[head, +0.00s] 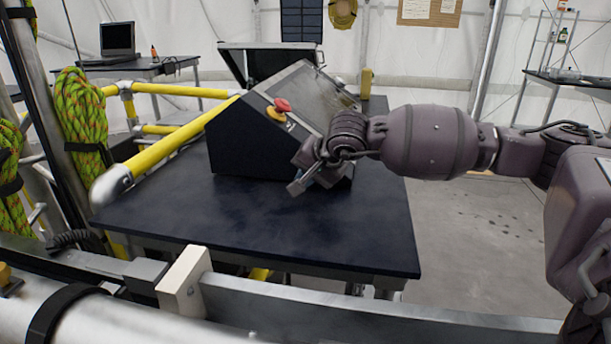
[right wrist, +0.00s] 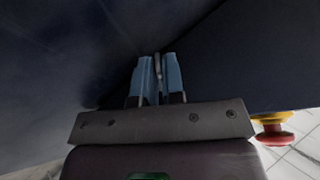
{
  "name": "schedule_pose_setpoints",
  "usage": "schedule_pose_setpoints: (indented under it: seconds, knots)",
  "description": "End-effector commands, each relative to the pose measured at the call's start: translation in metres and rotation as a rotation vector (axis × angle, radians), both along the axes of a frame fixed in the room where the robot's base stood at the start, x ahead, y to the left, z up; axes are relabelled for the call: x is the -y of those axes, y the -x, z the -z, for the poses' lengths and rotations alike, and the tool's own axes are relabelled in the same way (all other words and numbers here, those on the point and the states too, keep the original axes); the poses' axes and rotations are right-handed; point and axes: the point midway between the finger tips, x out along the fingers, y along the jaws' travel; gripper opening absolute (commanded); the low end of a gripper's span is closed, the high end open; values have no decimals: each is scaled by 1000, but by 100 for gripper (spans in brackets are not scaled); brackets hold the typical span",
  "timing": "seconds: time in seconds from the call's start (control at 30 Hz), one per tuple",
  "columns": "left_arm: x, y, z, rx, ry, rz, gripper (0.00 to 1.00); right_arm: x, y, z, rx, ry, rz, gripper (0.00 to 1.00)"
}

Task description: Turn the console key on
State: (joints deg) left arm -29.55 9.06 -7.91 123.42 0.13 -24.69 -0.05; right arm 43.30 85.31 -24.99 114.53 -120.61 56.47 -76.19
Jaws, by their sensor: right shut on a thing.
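The console (head: 245,135) is a dark wedge-shaped box with a sloped panel, standing on the dark table. My right gripper (head: 296,187) is low at the console's near right side. In the right wrist view, its two blue fingers (right wrist: 158,75) are closed on a thin grey piece, which appears to be the console key (right wrist: 158,67). Most of the key is hidden between the fingers, and its turn angle cannot be told. In the head view the arm and gripper hide the key. My left gripper is not in view.
A red mushroom button on a yellow base (head: 280,107) sits on the console near the gripper; it also shows in the right wrist view (right wrist: 272,136). The tabletop (head: 250,225) in front is clear. Yellow rails (head: 180,135) run along the left.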

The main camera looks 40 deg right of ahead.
Motion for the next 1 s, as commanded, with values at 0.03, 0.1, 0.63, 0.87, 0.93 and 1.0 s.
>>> schedule_pose_setpoints:
  seconds: [0.03,0.1,0.63,0.87,0.93,1.0]
  knots:
    - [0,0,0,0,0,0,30,0,0,0,1,1,1,0]
    - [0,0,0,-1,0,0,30,0,0,0,1,1,1,0]
    - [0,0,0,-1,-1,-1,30,0,0,0,0,1,1,30]
    - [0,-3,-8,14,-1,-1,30,2,10,-15,3,2,2,30]
    - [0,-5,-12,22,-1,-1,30,2,18,-25,5,2,1,30]
    - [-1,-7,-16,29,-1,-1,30,4,27,-35,7,4,1,30]
